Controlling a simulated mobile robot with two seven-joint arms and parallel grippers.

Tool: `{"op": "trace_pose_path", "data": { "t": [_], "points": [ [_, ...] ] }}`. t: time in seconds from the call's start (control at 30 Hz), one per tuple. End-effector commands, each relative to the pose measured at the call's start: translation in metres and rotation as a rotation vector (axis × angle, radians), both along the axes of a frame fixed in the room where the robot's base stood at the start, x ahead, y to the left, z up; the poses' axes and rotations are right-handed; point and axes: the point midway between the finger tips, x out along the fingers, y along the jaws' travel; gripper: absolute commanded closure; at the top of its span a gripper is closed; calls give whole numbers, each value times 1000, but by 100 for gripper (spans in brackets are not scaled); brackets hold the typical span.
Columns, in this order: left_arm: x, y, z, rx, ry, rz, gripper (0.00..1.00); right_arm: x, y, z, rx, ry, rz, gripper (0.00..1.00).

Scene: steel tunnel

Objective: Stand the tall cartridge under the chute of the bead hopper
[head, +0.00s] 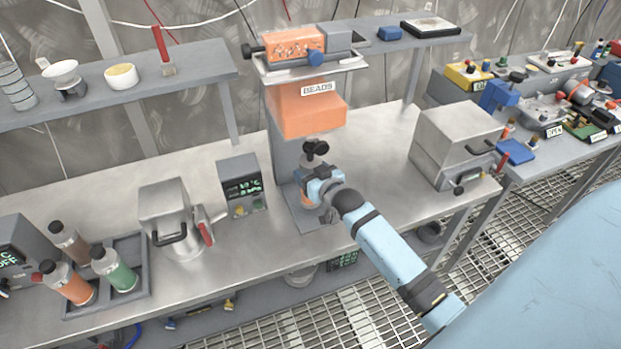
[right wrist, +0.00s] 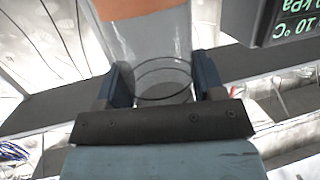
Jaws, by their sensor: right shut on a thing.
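The bead hopper (head: 305,108) is an orange box labelled BEADS on a grey column, with a dark knobbed part (head: 315,152) below it. My right gripper (head: 318,186) is just under that part and is shut on the tall cartridge. In the right wrist view the cartridge (right wrist: 150,55) is a clear cylinder, orange at one end, between the two fingers (right wrist: 160,88). In the head view the gripper hides most of it. It looks upright over the hopper's grey foot plate (head: 305,220); I cannot tell whether it touches the plate. My left gripper is not in view.
A grey display box (head: 240,185) stands close on the left, with a steel container (head: 170,215) beyond it. A tray (head: 140,290) of bottles is farther left. A steel box (head: 455,145) stands on the right. The bench between it and the hopper is clear.

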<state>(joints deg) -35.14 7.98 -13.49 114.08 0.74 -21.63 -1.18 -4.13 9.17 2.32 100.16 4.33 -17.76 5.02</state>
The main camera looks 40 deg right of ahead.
Motion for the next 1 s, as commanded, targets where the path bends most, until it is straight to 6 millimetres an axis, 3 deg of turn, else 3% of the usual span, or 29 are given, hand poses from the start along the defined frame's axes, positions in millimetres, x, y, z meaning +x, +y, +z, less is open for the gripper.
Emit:
{"op": "trace_pose_path", "data": {
  "t": [0.2, 0.53, 0.57, 0.67, 1.0],
  "points": [
    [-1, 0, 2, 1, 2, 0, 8, 0, 0, -25, 0, -1, 0, 77],
    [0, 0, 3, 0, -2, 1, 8, -1, 0, -29, 0, -1, 0, 77],
    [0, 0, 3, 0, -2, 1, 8, -1, 0, -30, 0, 0, 0, 33],
    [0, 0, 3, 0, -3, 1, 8, -1, 0, -29, 0, 0, 0, 12],
    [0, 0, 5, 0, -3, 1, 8, -2, 0, -25, 0, -1, 0, 12]
  ]
}}
